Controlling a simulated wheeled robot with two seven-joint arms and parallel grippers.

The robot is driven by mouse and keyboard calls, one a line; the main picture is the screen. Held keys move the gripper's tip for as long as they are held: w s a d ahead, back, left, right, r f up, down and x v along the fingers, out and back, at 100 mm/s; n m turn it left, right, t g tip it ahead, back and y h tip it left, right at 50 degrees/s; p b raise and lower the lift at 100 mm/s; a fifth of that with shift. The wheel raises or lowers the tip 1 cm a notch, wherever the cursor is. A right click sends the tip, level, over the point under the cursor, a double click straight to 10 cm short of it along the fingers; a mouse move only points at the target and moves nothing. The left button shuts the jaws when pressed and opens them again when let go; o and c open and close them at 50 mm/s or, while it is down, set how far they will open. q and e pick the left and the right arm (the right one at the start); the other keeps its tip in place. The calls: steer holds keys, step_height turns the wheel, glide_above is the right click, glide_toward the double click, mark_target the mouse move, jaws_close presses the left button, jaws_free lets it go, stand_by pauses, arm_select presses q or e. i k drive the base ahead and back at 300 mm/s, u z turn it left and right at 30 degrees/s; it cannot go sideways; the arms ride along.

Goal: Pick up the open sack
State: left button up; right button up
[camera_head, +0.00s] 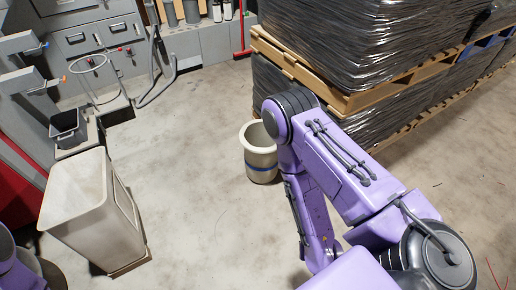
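A cream, round, open-topped container (263,161) with a blue band near its bottom stands upright on the floor at the centre. It looks like the open sack, though its material is hard to tell. My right arm passes just right of it and in front of its right edge. My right gripper is not in view; the forearm runs down behind my upper arm. My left gripper is not in view; only a bit of purple arm shows at the lower left corner.
A tall cream rectangular open bin (121,228) stands at the left. A small dark bin (68,130) sits by the grey machine (102,40) behind it. Black-wrapped pallet stacks (360,40) fill the upper right. The floor between bin and container is clear.

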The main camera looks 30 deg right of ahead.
mark_target(260, 156)
steer(key=z, duration=0.05)
steer(key=i, duration=1.55)
steer(key=z, duration=1.25)
steer(key=i, duration=0.7)
steer(key=z, duration=0.5)
